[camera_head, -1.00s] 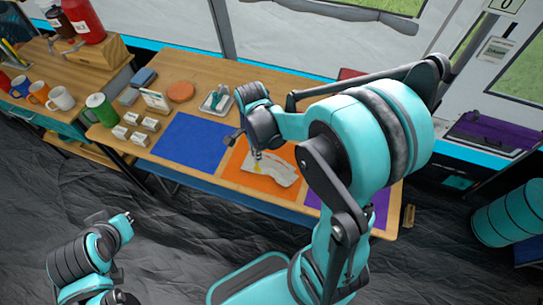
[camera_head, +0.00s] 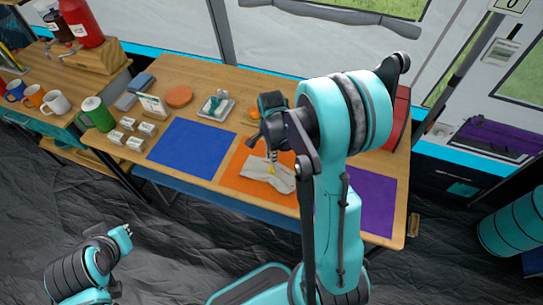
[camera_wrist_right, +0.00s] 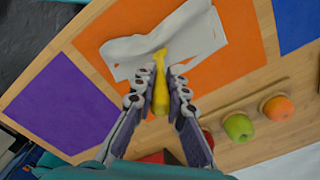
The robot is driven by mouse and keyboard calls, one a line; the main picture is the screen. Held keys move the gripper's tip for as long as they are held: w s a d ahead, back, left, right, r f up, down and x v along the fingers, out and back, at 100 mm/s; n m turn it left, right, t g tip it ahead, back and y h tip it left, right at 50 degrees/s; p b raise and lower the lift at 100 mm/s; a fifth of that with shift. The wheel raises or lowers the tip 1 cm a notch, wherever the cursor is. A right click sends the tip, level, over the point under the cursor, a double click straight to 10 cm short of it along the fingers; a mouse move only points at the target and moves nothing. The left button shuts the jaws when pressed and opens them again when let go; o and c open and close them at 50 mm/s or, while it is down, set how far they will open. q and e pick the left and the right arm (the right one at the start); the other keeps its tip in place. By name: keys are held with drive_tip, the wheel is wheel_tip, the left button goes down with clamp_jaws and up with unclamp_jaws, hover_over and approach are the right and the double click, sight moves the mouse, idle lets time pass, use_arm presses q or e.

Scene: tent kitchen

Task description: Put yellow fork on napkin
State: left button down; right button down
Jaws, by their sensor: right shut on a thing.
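The yellow fork (camera_wrist_right: 160,88) is between the fingers of my right gripper (camera_wrist_right: 159,72), which is shut on it. In the head view the fork (camera_head: 271,169) shows as a small yellow spot below the right gripper (camera_head: 271,155). The crumpled whitish napkin (camera_head: 257,174) lies on the orange mat. In the wrist view the fork's far end overlaps the napkin (camera_wrist_right: 195,38); I cannot tell whether it touches. My left gripper (camera_head: 124,238) is low at the left, away from the table; its opening is unclear.
The orange mat (camera_head: 236,176) lies between a blue mat (camera_head: 192,148) and a purple mat (camera_head: 371,205). A green apple (camera_wrist_right: 238,128) and an orange (camera_wrist_right: 278,108) sit on the wooden table. A green mug (camera_head: 97,113) and small white boxes stand at the left.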

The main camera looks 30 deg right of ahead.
drive_tip(key=shift+f, duration=0.2)
drive_tip(key=c, duration=1.6)
unclamp_jaws()
drive_tip(key=shift+o, duration=0.2)
drive_tip(key=shift+r, duration=0.1)
